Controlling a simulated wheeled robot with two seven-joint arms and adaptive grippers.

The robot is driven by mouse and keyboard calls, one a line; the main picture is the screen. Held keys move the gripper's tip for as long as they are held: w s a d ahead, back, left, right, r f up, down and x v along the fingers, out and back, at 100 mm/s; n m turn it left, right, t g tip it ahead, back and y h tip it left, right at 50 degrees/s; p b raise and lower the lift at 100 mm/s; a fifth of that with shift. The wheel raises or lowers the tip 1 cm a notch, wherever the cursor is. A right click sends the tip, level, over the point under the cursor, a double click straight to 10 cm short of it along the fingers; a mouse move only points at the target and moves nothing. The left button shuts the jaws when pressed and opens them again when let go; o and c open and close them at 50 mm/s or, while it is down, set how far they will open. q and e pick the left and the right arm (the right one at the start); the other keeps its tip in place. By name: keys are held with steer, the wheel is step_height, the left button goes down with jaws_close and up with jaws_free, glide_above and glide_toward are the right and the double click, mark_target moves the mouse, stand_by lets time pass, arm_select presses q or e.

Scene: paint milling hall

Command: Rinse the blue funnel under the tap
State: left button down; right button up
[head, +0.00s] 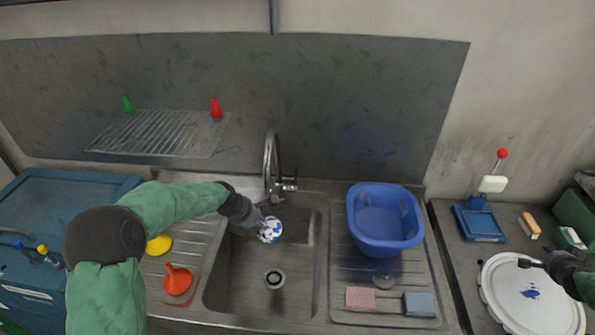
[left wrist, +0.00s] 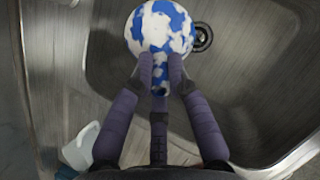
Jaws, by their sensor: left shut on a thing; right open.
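My left gripper (head: 257,220) is shut on a round thing patched blue and white (head: 270,230), which I take to be the blue funnel. The tap (head: 270,165) rises behind the sink, a little behind the funnel. I see no water running. My right gripper (head: 545,264) is open over a white round lid (head: 525,305) at the far right.
A blue basin (head: 384,225) stands on the right drainboard, with a pink sponge (head: 360,298) and a grey-blue sponge (head: 419,304) in front. A red funnel (head: 177,281) and a yellow round thing (head: 159,245) are on the left drainboard. A wall rack (head: 160,134) bears green and red cones.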

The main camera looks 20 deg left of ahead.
steer(key=w+a+r+n+t+y, duration=0.2)
steer(key=w+a, duration=0.3)
steer(key=a, duration=0.9)
steer(key=w+a+r+n+t+y, duration=0.2)
steer(key=w+a, duration=0.3)
steer(key=a, duration=1)
steer(key=w+a+r+n+t+y, duration=0.2)
steer(key=w+a+n, duration=0.2)
steer(key=a, duration=1.1)
steer(key=shift+w+r, duration=0.2)
steer(key=shift+w, duration=0.4)
steer(key=s+a+n+y, duration=0.2)
steer(key=s+a, duration=0.2)
steer(key=a, duration=0.9)
steer(key=s+a+n+y, duration=0.3)
steer(key=a, duration=1)
steer(key=s+a+f+n, duration=0.2)
steer(key=s+a+f, duration=0.3)
steer(key=s+a, duration=0.25)
steer(key=shift+x, duration=6.25)
steer(key=shift+f, duration=0.2)
jaws_close()
